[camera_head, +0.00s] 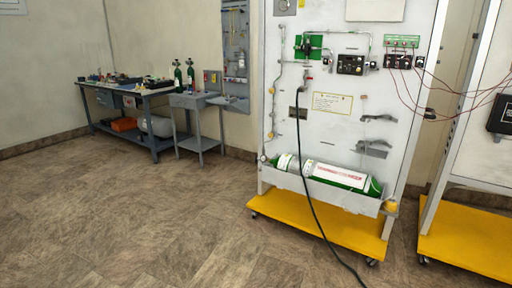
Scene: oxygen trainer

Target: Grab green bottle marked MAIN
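A large green and white bottle (337,176) lies on its side in a grey tray (312,187) low on the white trainer panel (290,113). Its white label carries red print too small to read. Two dark green bottles stand upright on a small grey stand at the back left, one at the left (178,76) and one at the right (190,76). Whether any bottle is marked MAIN cannot be read. A black hose hangs from the panel and passes in front of the lying bottle. Neither of my grippers shows in the view.
The panel stands on a yellow wheeled base (325,226). A second panel with a yellow base (470,240) stands at the right. A workbench (130,92) with tools is at the back left. The black hose (316,215) reaches the floor. The tiled floor (130,215) at left is clear.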

